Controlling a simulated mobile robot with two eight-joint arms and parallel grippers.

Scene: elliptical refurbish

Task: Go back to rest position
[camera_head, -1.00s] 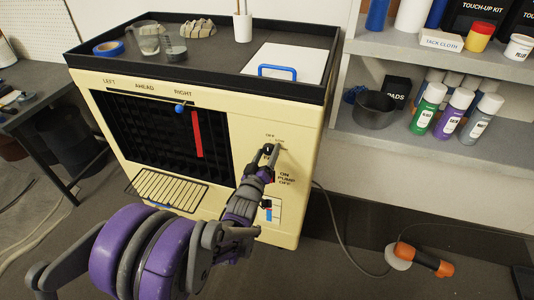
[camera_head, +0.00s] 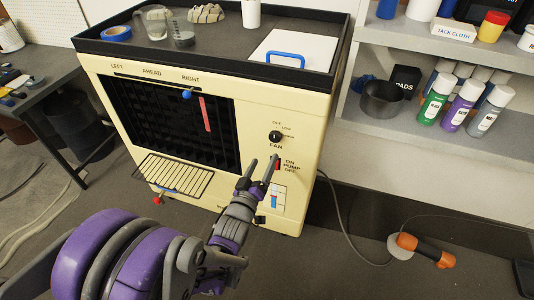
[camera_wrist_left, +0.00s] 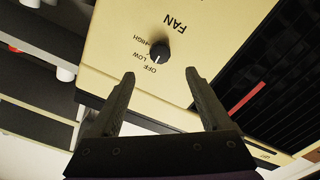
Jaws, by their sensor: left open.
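My left gripper (camera_head: 262,172) is open and empty in front of the cream cooler cabinet (camera_head: 310,140), below the black fan knob (camera_head: 275,137). In the left wrist view the two fingers of my left gripper (camera_wrist_left: 160,88) stand apart, with the fan knob (camera_wrist_left: 160,52) beyond the gap between them. The fingers look clear of the knob. The knob's pointer is too small to read surely. My right gripper is not in view.
A red pump switch (camera_head: 277,164) is close to the left fingers. A black-rimmed tray top (camera_head: 225,62) holds a white board, cups and tape. A wire rack (camera_head: 172,176) juts out at lower left. Shelves with spray cans (camera_head: 461,105) stand right. An orange tool (camera_head: 425,250) lies on the floor.

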